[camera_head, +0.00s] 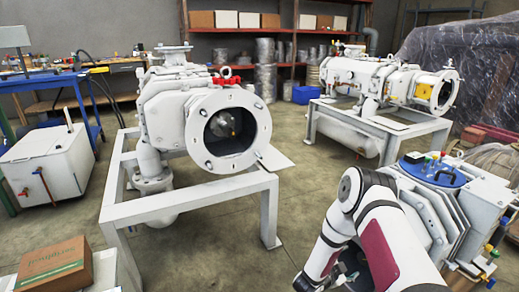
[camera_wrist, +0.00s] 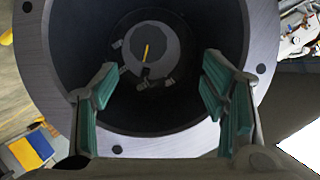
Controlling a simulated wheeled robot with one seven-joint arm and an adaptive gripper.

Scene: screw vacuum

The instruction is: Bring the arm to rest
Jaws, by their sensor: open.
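In the wrist view my gripper (camera_wrist: 160,72) is open, with its two teal-padded fingers apart and nothing between them. It faces the round grey flange (camera_wrist: 48,62) of a machine, and the dark bore lies beyond the fingers. A grey round part with a yellow mark (camera_wrist: 148,50) shows deep in the bore. In the head view my white arm (camera_head: 338,222) with a dark red panel reaches down in front of the near right machine (camera_head: 469,207). The arm mostly hides my gripper there.
A white vacuum machine (camera_head: 169,108) on a frame (camera_head: 190,194) stands left of my arm. Another machine (camera_head: 352,75) stands at the back right. A cardboard box (camera_head: 55,268) is at the lower left, and a white cabinet (camera_head: 45,165) stands behind it. Bare floor (camera_head: 285,220) lies between the machines.

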